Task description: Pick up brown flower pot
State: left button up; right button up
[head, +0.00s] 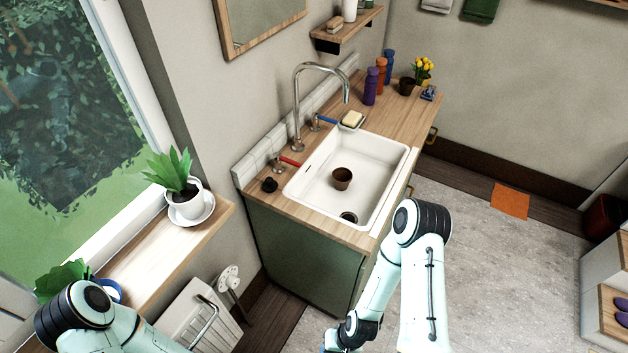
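A small brown flower pot (342,178) stands upright inside the white sink basin (302,190), near the drain. The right gripper's fingers are cut off by the frame. My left arm is at the bottom left, and its gripper is out of view. No gripper is seen near either pot.
A tall faucet (297,110) with red and blue handles rises behind the sink. A sponge (352,118) and several colored bottles (371,86) stand along the counter (395,120). A potted plant (186,195) sits on the windowsill. The grey floor at right is mostly clear.

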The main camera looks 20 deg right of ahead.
aim_at(341, 178)
jog(key=l+u, duration=0.2)
jog(key=u, duration=0.25)
jog(key=l+u, duration=0.2)
jog(key=u, duration=0.25)
jog(key=l+u, duration=0.2)
jog(key=u, duration=0.25)
jog(key=k+l+u, duration=0.55)
jog(key=l+u, duration=0.15)
jog(key=l, duration=0.15)
jog(key=k+l+u, duration=0.35)
jog(key=k+l, duration=0.35)
jog(key=k, duration=0.1)
